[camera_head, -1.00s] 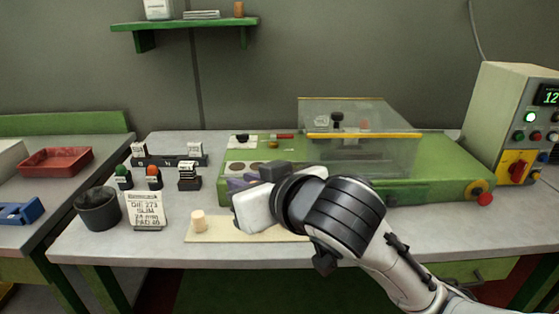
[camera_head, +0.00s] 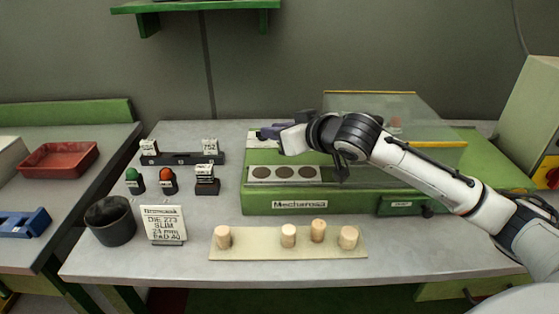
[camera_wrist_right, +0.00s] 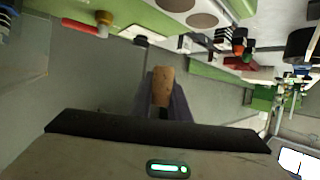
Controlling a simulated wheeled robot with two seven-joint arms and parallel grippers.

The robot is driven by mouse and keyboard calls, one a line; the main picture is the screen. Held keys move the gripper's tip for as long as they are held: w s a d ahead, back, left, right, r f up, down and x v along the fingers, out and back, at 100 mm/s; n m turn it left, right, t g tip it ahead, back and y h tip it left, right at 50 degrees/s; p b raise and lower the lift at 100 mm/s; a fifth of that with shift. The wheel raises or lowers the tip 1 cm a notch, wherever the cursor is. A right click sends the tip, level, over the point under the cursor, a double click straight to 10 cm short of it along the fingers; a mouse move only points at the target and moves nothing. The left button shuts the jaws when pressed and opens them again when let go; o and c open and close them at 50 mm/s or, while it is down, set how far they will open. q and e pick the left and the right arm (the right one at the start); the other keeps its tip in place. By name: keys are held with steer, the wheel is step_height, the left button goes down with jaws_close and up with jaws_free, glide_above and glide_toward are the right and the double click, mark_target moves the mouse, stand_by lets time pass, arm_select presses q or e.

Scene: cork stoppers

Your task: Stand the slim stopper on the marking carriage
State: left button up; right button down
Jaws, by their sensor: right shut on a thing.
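My right gripper (camera_head: 270,133) is over the back left part of the green marking machine (camera_head: 262,207). In the right wrist view its dark fingers are shut on a light brown cork stopper (camera_wrist_right: 163,86). The held stopper cannot be made out in the head view. A pale plate with three dark round spots (camera_head: 256,180), perhaps the marking carriage, lies on the machine in front of the gripper. Several other stoppers (camera_head: 288,235) stand upright on a cream board (camera_head: 262,250) in front of the machine. My left gripper is not in view.
A clear guard (camera_head: 400,107) covers the machine's right part, close to my right arm. A card reading "SLIM" (camera_head: 164,225), a dark cup (camera_head: 110,221) and several stamps (camera_head: 168,180) stand left. A red tray (camera_head: 58,160) is on the side table.

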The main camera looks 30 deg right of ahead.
mark_target(276, 166)
steer(key=shift+f, duration=3.6)
steer(key=shift+f, duration=0.15)
steer(key=c, duration=1.7)
jaws_free()
steer(key=shift+o, duration=0.2)
steer(key=shift+r, duration=0.25)
steer(key=b+v, duration=0.1)
steer(key=v, duration=0.9)
steer(key=shift+s+f, duration=0.15)
steer(key=shift+s, duration=0.05)
steer(key=shift+v, duration=0.85)
